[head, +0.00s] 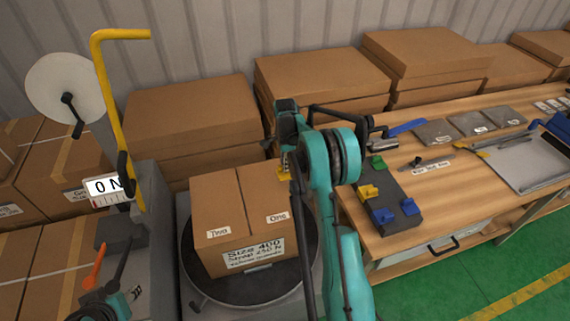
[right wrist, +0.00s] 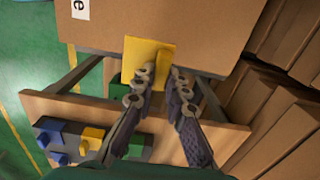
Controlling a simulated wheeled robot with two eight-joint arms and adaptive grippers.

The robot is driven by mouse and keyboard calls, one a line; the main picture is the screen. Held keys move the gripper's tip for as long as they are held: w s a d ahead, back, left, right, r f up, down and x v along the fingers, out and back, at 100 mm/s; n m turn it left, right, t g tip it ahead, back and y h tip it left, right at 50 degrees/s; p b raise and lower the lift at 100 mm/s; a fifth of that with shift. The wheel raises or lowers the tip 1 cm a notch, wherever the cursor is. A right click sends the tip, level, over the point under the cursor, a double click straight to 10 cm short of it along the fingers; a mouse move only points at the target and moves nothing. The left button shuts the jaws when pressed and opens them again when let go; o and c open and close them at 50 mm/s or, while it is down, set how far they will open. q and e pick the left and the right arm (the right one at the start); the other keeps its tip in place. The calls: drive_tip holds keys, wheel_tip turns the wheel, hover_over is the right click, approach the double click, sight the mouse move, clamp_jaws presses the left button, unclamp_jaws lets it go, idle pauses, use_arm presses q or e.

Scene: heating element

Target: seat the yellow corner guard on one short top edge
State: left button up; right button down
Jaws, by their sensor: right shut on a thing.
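The cardboard box (head: 239,213) sits on a dark round turntable (head: 198,284); its upper faces carry labels "Two" and "One". My right gripper (head: 285,161) is at the box's right top edge, shut on a yellow corner guard (head: 284,174). In the right wrist view the guard (right wrist: 147,50) overlaps the box's edge (right wrist: 105,56), with the fingers (right wrist: 163,73) at its lower side. I cannot tell whether the guard is fully flush.
A dark rack (head: 399,220) with yellow, blue and green guards stands on the wooden bench (head: 440,192) right of the box. A yellow post (head: 117,110) with a reel rises at the left. Stacked cartons (head: 300,85) close off the back.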

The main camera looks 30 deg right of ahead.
drive_tip(key=shift+f+b, duration=2.75)
drive_tip(key=shift+f, duration=1.15)
drive_tip(key=shift+f, duration=0.1)
drive_tip(key=c, duration=1.5)
unclamp_jaws()
drive_tip(key=shift+o, duration=0.2)
wheel_tip(320, 180, up, 12)
